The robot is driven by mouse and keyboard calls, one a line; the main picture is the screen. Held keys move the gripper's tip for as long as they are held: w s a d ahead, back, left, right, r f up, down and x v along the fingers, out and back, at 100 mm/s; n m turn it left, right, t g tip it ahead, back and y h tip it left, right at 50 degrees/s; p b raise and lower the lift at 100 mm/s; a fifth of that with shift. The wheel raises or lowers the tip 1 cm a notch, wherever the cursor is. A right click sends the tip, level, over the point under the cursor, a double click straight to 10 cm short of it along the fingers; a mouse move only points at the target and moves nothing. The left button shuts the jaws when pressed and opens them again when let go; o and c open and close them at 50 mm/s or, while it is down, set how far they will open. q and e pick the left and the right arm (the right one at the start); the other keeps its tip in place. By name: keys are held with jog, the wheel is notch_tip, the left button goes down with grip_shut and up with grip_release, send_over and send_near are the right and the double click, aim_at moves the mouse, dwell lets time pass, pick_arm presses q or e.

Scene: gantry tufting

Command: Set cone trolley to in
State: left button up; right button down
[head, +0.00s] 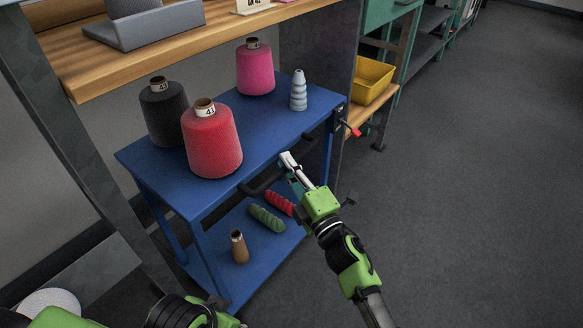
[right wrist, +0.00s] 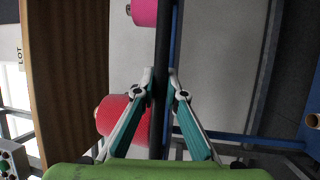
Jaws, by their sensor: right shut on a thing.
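The cone trolley (head: 270,140) is a blue two-shelf cart with a black bar handle (head: 262,184) along its front edge. It stands below and in front of the wooden bench. My right gripper (head: 291,164) is shut on the handle near its middle. In the right wrist view, the fingers (right wrist: 161,84) close around the dark bar. The top shelf carries a black cone (head: 163,112), a red cone (head: 211,145), a magenta cone (head: 255,70) and a small grey ribbed cone (head: 299,92). My left gripper is out of view.
The wooden bench (head: 220,22) overhangs behind the trolley, with a grey metal post (head: 50,130) at left. A red-handled lever (head: 352,130) sits at the trolley's right corner. A yellow bin (head: 371,82) is beyond it. Open grey floor (head: 480,180) lies at right.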

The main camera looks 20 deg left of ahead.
jog(key=shift+a+r, duration=0.1)
jog(key=shift+r, duration=0.05)
jog(key=c, duration=2.2)
grip_release()
jog(key=shift+o, duration=0.8)
jog(key=shift+w+a, duration=0.1)
jog(key=shift+a, duration=0.15)
jog(key=shift+d, duration=0.15)
jog(key=shift+s+d+f, duration=0.3)
jog(key=shift+s+d, duration=0.05)
jog(key=shift+s, duration=0.05)
jog(key=v, duration=1.1)
jog(key=shift+w, duration=0.1)
